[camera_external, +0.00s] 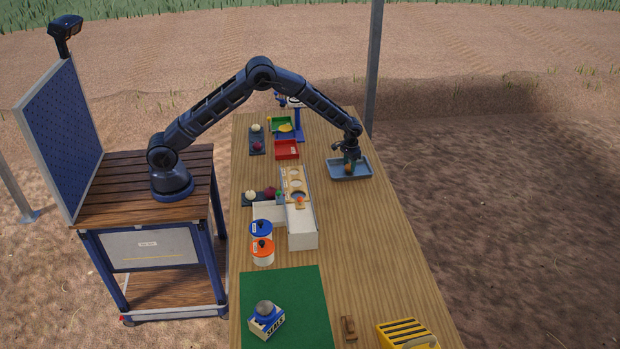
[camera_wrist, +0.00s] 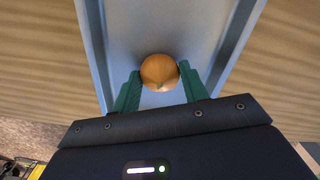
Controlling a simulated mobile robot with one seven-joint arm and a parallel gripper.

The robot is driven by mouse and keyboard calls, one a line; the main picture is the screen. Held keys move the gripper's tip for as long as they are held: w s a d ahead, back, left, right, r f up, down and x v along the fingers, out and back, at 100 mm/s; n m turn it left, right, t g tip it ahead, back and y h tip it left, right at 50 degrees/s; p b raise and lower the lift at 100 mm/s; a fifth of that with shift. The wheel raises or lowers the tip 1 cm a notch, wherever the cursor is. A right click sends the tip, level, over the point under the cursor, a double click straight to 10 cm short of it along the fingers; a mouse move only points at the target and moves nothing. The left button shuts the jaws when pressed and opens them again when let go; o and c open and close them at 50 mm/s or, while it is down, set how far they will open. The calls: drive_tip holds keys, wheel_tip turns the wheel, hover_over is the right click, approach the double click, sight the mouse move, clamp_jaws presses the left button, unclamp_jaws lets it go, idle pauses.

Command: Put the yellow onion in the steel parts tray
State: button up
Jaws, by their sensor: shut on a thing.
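The yellow onion (camera_wrist: 159,72) is a round, orange-brown bulb between the green fingers of my gripper (camera_wrist: 160,88) in the wrist view. My gripper is shut on it. The steel parts tray (camera_external: 335,175) is a shallow blue-grey tray on the far right part of the table. In the external view my gripper (camera_external: 349,165) points down over the tray, and the onion (camera_external: 348,168) shows small below it, within the tray's outline. The tray (camera_wrist: 205,30) also fills the middle of the wrist view behind the onion. I cannot tell whether the onion touches the tray floor.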

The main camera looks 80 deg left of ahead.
drive_tip(key=o, duration=1)
wheel_tip(320, 180, up, 11)
drive_tip(key=s+d+r+m+t, duration=0.1)
drive_tip(key=s+r, duration=0.5)
drive_tip(key=r, duration=0.3)
drive_tip(key=s+d+r, duration=0.1)
drive_tip(key=s+r, duration=0.5)
drive_tip(key=r, duration=0.3)
drive_tip(key=s+d+r+m+t, duration=0.1)
drive_tip(key=s+r, duration=0.4)
drive_tip(key=s, duration=0.2)
drive_tip(key=s+d+r, duration=0.1)
drive_tip(key=s+r, duration=0.4)
drive_tip(key=s, duration=0.3)
drive_tip(key=s+d+f+m+t, duration=0.1)
drive_tip(key=s+d+m+t, duration=0.1)
drive_tip(key=s, duration=3.1)
drive_tip(key=shift+d+f+t, duration=0.15)
drive_tip(key=shift+d+t, duration=0.1)
drive_tip(key=shift+t, duration=0.05)
